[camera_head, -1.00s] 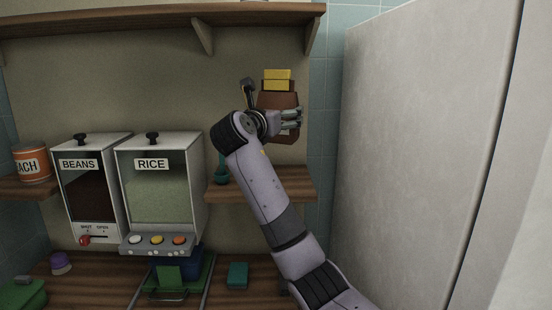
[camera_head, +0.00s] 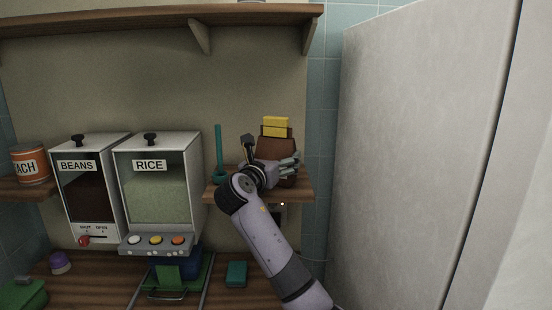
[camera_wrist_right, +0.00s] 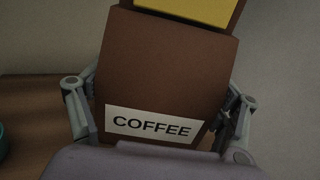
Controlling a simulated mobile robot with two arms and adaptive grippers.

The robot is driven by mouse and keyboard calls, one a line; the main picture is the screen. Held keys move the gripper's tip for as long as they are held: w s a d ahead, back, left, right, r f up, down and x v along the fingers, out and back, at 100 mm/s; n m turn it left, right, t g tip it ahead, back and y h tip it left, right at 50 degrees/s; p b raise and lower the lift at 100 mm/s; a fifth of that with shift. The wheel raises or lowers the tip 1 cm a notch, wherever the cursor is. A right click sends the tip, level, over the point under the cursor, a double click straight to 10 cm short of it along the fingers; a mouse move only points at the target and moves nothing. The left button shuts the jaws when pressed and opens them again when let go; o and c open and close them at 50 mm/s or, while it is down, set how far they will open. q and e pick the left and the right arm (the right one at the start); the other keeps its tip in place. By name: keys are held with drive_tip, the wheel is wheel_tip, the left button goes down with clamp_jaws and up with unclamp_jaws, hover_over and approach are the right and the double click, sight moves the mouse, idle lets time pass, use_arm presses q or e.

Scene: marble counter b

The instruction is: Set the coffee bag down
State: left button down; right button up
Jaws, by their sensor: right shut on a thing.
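The coffee bag (camera_head: 272,148) is brown with a yellow top, and stands about upright at the right end of the small wooden shelf (camera_head: 228,195). Its white COFFEE label faces the camera in the right wrist view (camera_wrist_right: 152,70). My right gripper (camera_head: 288,170) is shut on the bag, with a finger on each side of it in the wrist view (camera_wrist_right: 158,115). The gripper hides the bag's lower part in the head view, so I cannot tell whether its base touches the shelf. My left gripper is not in view.
A teal upright holder (camera_head: 219,160) stands on the shelf left of the bag. The RICE dispenser (camera_head: 160,190) and BEANS dispenser (camera_head: 90,190) are further left. A tall pale panel (camera_head: 420,150) rises on the right. A higher shelf (camera_head: 150,20) runs above.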

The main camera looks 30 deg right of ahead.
drive_tip(key=o, duration=1.4)
drive_tip(key=shift+f, duration=0.1)
drive_tip(key=shift+c, duration=0.2)
drive_tip(key=b+v, duration=0.3)
drive_tip(key=v, duration=0.9)
